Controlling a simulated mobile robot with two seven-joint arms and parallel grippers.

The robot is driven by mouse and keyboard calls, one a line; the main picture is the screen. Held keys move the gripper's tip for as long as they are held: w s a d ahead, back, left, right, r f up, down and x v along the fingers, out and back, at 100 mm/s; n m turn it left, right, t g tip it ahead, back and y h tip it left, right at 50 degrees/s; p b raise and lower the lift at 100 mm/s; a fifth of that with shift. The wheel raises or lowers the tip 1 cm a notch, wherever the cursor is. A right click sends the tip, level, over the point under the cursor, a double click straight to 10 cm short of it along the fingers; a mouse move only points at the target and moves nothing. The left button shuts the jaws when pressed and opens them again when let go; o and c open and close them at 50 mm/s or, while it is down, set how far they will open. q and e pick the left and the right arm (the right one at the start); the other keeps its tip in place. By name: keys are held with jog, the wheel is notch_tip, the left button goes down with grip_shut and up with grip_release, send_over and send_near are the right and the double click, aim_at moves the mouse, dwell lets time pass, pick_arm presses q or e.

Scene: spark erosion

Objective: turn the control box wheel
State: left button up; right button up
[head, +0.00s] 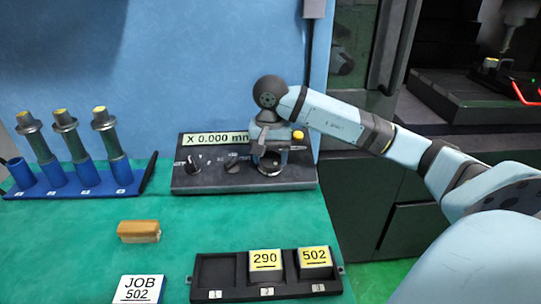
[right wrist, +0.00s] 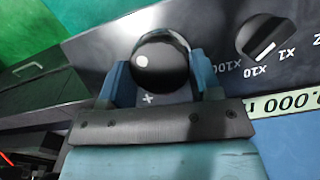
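The black control box (head: 215,182) stands on the green table in the head view, with a display reading X 0.000. Its wheel (right wrist: 160,62) is a glossy dark knob with a white dot, seen in the right wrist view; the head view shows it largely hidden. My right gripper (head: 271,163) reaches down over the right part of the box. In the right wrist view its blue fingers (right wrist: 162,78) stand on either side of the wheel, very close to it. Whether they press on it cannot be told. My left gripper is out of view.
A selector knob (right wrist: 262,38) sits beside the wheel. A blue rack (head: 75,189) with several tool holders is at the left. A brown block (head: 139,231), a JOB 502 card (head: 138,289) and a black tray (head: 216,273) with blocks 290 and 502 lie nearer.

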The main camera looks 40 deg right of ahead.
jog(key=c, duration=0.3)
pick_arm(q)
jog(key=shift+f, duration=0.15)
pick_arm(e)
jog(key=shift+d+f+m+b, duration=0.1)
jog(key=shift+m+b, duration=0.35)
jog(key=shift+m, duration=0.15)
jog(key=m+t+b, duration=0.1)
jog(key=m, duration=0.1)
jog(key=m+t+y+b, duration=0.1)
jog(key=m+b, duration=0.1)
jog(key=shift+s+f+m, duration=0.1)
jog(key=shift+s+m, duration=0.05)
jog(key=shift+m, duration=0.25)
jog(key=m+t+b, duration=0.1)
jog(key=m+b, duration=0.2)
jog(key=shift+s+m+y, duration=0.1)
jog(key=shift+m+y, duration=0.2)
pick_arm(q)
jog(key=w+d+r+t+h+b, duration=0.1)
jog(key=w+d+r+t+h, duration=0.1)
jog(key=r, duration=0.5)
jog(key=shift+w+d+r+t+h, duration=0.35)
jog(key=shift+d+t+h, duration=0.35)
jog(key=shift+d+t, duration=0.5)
pick_arm(e)
jog(key=shift+m+t, duration=0.4)
jog(key=shift+m, duration=0.4)
